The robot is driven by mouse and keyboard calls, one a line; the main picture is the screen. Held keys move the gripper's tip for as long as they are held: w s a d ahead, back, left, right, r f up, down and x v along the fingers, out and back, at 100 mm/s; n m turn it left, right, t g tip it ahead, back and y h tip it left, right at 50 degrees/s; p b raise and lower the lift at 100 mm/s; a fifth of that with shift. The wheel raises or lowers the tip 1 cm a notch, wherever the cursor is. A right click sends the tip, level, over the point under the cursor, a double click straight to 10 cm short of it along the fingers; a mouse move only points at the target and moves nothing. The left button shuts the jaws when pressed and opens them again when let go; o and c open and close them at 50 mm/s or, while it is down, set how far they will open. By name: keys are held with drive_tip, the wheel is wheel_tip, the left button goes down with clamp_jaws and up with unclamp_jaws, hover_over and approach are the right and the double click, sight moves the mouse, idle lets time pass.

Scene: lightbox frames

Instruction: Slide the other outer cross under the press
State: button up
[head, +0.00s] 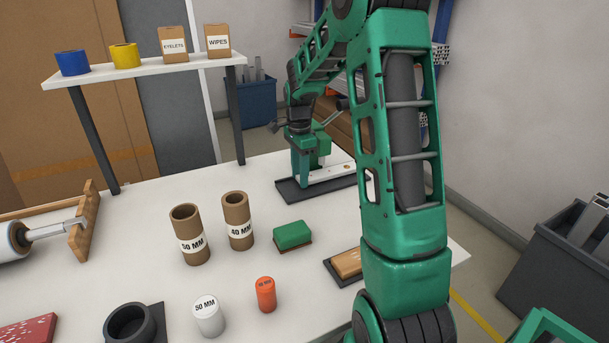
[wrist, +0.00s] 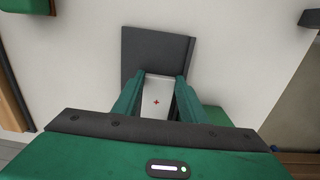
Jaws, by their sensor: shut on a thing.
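A white strip (wrist: 157,88) with a small red cross on it lies between the fingers of my gripper (wrist: 156,80) in the wrist view. My gripper is shut on the strip. A dark base plate (wrist: 150,45) lies beyond the fingertips. The white strip (head: 335,174) extends to the right along that base, partly hidden by my arm. I cannot tell whether a cross is under the press.
Two cardboard tubes (head: 237,220), a green block (head: 292,235), a white cylinder (head: 208,316) and an orange cylinder (head: 265,294) stand on the near table. A raised shelf (head: 140,70) is at the back left.

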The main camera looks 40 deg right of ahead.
drive_tip(key=shift+w+a, duration=0.35)
drive_tip(key=shift+w, duration=0.2)
drive_tip(key=o, duration=1.2)
drive_tip(key=shift+a+r, duration=0.1)
drive_tip(key=shift+w+r, duration=0.25)
drive_tip(key=shift+r, duration=0.2)
drive_tip(key=shift+o, duration=0.4)
drive_tip(key=shift+w+d+r, duration=0.1)
drive_tip(key=shift+w+r, duration=0.1)
drive_tip(key=shift+r, duration=0.45)
drive_tip(key=shift+w+d+r, duration=0.1)
drive_tip(key=shift+w+r, duration=0.1)
drive_tip(key=shift+r, duration=0.4)
wheel_tip(320, 180, up, 7)
drive_tip(key=s, duration=0.2)
drive_tip(key=shift+d, duration=0.25)
drive_tip(key=shift+s, duration=0.1)
